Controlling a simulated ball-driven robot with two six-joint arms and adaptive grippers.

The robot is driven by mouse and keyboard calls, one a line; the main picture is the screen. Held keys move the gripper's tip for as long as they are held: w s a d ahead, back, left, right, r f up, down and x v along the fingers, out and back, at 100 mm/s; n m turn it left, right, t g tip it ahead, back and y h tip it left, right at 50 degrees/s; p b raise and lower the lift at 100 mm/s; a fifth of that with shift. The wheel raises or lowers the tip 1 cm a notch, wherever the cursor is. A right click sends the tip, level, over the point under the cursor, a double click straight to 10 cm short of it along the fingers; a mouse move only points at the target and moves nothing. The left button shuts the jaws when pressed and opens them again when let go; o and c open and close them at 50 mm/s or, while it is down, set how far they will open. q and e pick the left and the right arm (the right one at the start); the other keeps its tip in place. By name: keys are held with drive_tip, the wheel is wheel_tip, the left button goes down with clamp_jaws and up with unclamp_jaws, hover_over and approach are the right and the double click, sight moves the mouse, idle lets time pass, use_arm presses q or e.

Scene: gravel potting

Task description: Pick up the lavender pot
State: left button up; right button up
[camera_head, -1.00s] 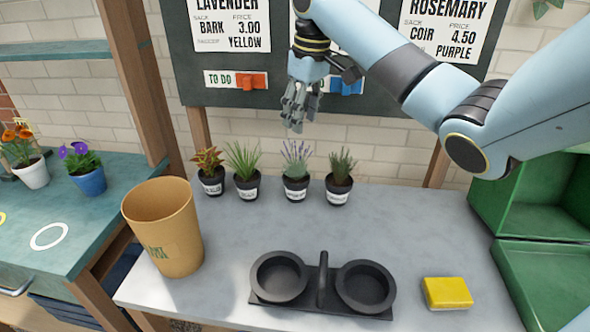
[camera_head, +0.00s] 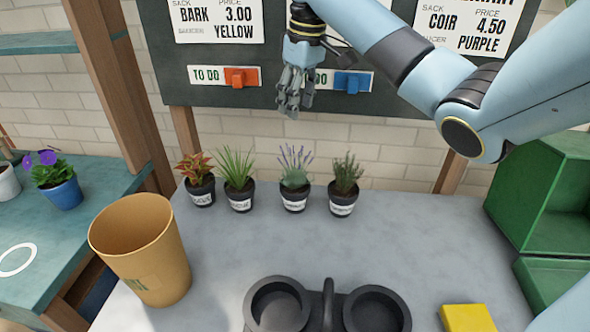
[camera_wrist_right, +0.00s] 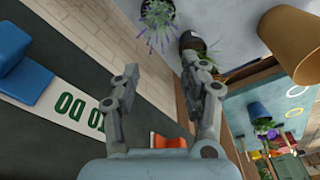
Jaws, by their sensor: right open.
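The lavender pot (camera_head: 294,202) is a small black pot with a white label band and purple flower spikes. It stands upright at the back of the grey table, between a grassy plant and a dark green bushy plant. My right gripper (camera_head: 294,108) hangs above and behind it in the picture, in front of the dark board, fingers pointing down, open and empty, apart from the plant. The right wrist view shows the open fingers (camera_wrist_right: 160,66) and, past them, a plant with purplish spikes (camera_wrist_right: 158,20) at the top edge. My left gripper is not in view.
A grassy pot (camera_head: 240,201) and a red-leaved pot (camera_head: 201,192) stand left, a bushy pot (camera_head: 343,206) right. A tan bucket (camera_head: 150,265), black double holder (camera_head: 328,310), yellow sponge (camera_head: 467,318) and green crate (camera_head: 560,200) surround clear tabletop.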

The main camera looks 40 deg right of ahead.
drive_tip(key=f, duration=0.1)
drive_tip(key=b, duration=0.8)
hover_over(293, 184)
wheel_tip(293, 184, down, 8)
drive_tip(key=f, duration=0.7)
drive_tip(key=d+f, duration=0.1)
drive_tip(key=f, duration=0.2)
drive_tip(key=shift+w+f, duration=0.1)
drive_tip(key=shift+f, duration=0.25)
drive_tip(key=shift+c, duration=0.4)
clamp_jaws()
